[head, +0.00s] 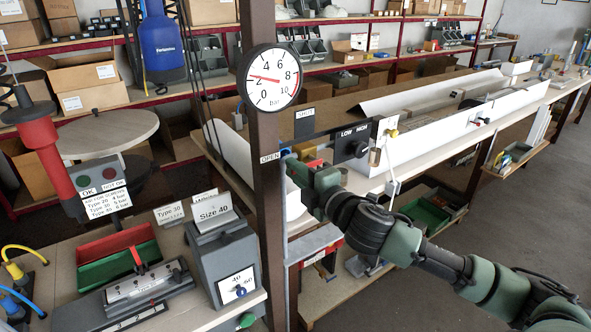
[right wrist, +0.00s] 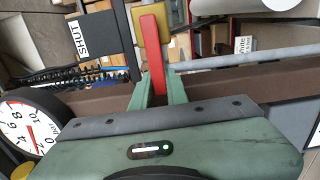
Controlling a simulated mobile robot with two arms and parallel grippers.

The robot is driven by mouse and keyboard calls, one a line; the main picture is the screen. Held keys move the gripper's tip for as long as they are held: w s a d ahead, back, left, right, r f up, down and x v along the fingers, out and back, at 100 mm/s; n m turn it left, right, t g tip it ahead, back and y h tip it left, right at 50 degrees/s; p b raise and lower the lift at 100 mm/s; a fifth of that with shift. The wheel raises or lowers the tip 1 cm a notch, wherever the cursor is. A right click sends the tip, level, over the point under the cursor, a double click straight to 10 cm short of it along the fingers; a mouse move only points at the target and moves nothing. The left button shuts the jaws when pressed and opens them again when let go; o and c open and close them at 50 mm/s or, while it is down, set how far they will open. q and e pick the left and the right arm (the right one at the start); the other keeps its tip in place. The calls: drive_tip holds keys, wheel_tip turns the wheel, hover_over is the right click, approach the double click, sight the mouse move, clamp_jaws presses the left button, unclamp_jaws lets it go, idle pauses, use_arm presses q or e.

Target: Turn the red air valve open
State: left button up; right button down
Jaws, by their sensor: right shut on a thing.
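The red valve lever (right wrist: 152,55) shows in the right wrist view, running from between my right gripper's green fingers (right wrist: 155,92) up to a yellow block. The gripper is shut on the lever. In the head view my right gripper (head: 300,168) is at the brown post, just right of the OPEN sign (head: 270,157) and below the SHUT sign (head: 305,114). A small red part of the lever (head: 314,163) shows there; the rest is hidden by the gripper. The SHUT sign also shows in the wrist view (right wrist: 83,36). My left gripper is not in view.
A round pressure gauge (head: 272,78) sits on the brown post (head: 262,130) above the valve; its needle is near 2. A black LOW/HIGH switch box (head: 352,146) stands close right of the gripper. A grey Size 40 box (head: 222,250) is on the bench at left.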

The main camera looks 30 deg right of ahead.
drive_tip(key=shift+f, duration=0.1)
drive_tip(key=c, duration=1.4)
unclamp_jaws()
drive_tip(key=s+b, duration=0.3)
drive_tip(key=s, duration=0.4)
drive_tip(key=shift+s+d, duration=0.3)
drive_tip(key=shift+s, duration=0.1)
drive_tip(key=shift+d, duration=0.1)
